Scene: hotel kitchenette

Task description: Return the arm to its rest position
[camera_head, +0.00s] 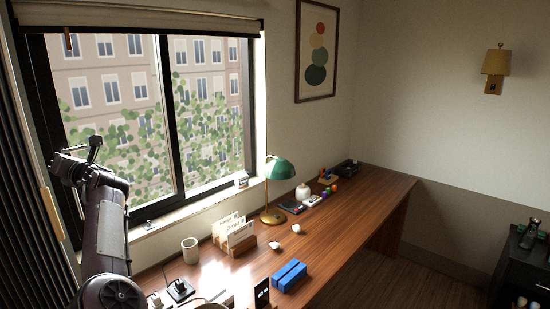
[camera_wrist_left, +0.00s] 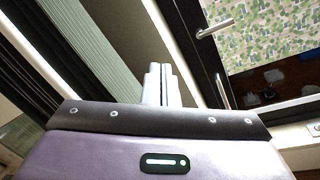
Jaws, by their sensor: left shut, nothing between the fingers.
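My left arm (camera_head: 110,229) is raised at the left of the head view, in front of the window. Its gripper is hard to make out there. In the left wrist view my left gripper (camera_wrist_left: 160,72) shows two pale fingers side by side, shut and empty. It points up in front of the window frame and the dark slatted panel, touching nothing that I can see. My right gripper and arm are not in view.
The wooden desk (camera_head: 345,210) runs below the window (camera_head: 160,110). A window handle (camera_wrist_left: 216,28) shows in the wrist view.

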